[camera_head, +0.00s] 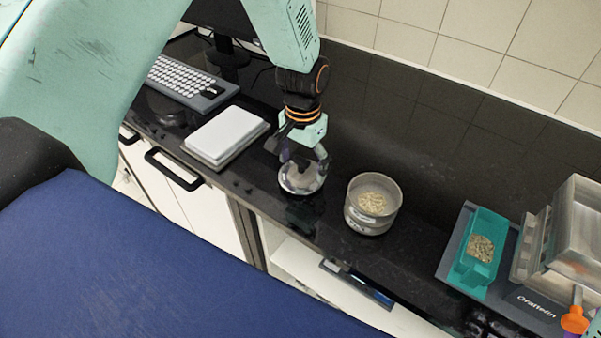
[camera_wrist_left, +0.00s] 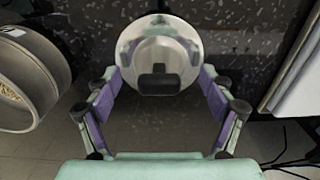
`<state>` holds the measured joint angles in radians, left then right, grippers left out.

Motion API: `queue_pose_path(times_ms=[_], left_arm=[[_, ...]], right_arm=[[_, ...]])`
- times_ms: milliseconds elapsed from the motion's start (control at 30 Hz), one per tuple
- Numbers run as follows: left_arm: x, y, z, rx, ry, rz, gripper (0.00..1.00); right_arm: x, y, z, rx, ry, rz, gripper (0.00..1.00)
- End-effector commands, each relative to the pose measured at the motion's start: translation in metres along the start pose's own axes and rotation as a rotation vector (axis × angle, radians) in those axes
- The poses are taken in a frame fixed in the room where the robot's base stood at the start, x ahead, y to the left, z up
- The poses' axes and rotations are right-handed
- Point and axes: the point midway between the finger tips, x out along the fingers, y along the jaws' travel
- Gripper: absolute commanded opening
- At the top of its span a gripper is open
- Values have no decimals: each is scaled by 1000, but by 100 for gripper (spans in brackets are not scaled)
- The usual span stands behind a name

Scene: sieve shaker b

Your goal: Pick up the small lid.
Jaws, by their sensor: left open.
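The small lid (camera_head: 302,184) is a round, shiny metal disc lying on the black counter. In the left wrist view the open fingers of my left gripper (camera_wrist_left: 162,84) are spread to both sides of the knob and overlap the lid's edges in the picture. I cannot tell whether they touch it. My right gripper is not in view.
A round metal sieve (camera_head: 360,217) with grain stands right of the lid. A white-topped scale (camera_head: 222,137) is to its left, beyond it a keyboard (camera_head: 180,78). A teal tray (camera_head: 468,262) with grain and a clear-sided machine (camera_head: 575,235) stand at the right.

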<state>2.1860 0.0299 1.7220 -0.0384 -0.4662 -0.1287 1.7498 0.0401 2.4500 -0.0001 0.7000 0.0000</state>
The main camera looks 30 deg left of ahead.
Motion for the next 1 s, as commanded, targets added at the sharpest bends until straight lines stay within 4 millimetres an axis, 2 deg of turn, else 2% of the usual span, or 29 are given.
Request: queue_pose_path(times_ms=[100, 333, 1000], left_arm=[[6, -1, -1, 0, 2, 0, 82], [7, -2, -1, 0, 3, 0, 80], [7, -1, -1, 0, 2, 0, 23]], right_arm=[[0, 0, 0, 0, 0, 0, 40], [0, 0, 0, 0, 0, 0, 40], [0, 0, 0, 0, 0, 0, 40]])
